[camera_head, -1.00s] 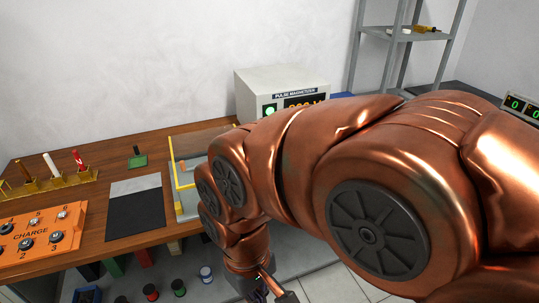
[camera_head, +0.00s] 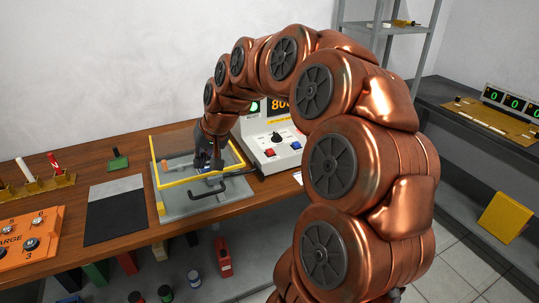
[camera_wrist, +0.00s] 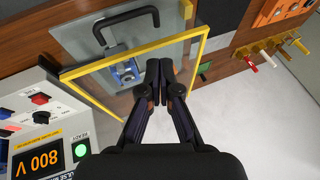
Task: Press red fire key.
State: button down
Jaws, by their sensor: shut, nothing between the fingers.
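The red key (camera_head: 269,153) is on the sloped front panel of the white pulse magnetizer (camera_head: 262,170), left of a blue key (camera_head: 296,145). It also shows in the wrist view (camera_wrist: 39,98) at the left, uncovered. My gripper (camera_head: 208,166) points down over the yellow-framed clear guard (camera_head: 163,196), left of the console and apart from the red key. In the wrist view my gripper (camera_wrist: 158,68) has its fingers together and empty.
The console's display (camera_wrist: 38,160) reads 800 V beside a green lamp (camera_wrist: 81,151). A black knob (camera_head: 277,137) stands behind the keys. A black handle (camera_head: 207,190) is at the guard's front. The orange charge board (camera_head: 30,235) lies far left.

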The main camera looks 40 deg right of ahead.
aim_at(271, 151)
jog(key=w+d+m, duration=0.1)
jog(key=w+d, duration=0.1)
jog(key=d, duration=0.2)
jog(key=w+d+m+t+h, duration=0.1)
jog(key=d, duration=0.4)
jog(key=w+d+m+t+b, duration=0.1)
jog(key=w+d, duration=0.1)
jog(key=d, duration=0.3)
jog(key=shift+w+d+f, duration=0.15)
jog(key=shift+w+f, duration=0.2)
jog(key=d+f+m+t+h+b, duration=0.1)
jog(key=d+m+h, duration=0.2)
jog(key=d, duration=1.3)
jog(key=shift+s+d+f+m+t, duration=0.2)
jog(key=shift+d+m+t, duration=0.1)
jog(key=shift+m, duration=0.1)
jog(key=shift+a+f, duration=0.1)
jog(key=shift+f, duration=0.05)
notch_tip(271, 151, down, 8)
jog(key=shift+r+b, duration=0.15)
jog(key=shift+b, duration=1.05)
jog(key=shift+f, duration=0.45)
jog(key=shift+f+b, duration=0.1)
jog(key=shift+b, duration=0.2)
jog(key=shift+f, duration=0.3)
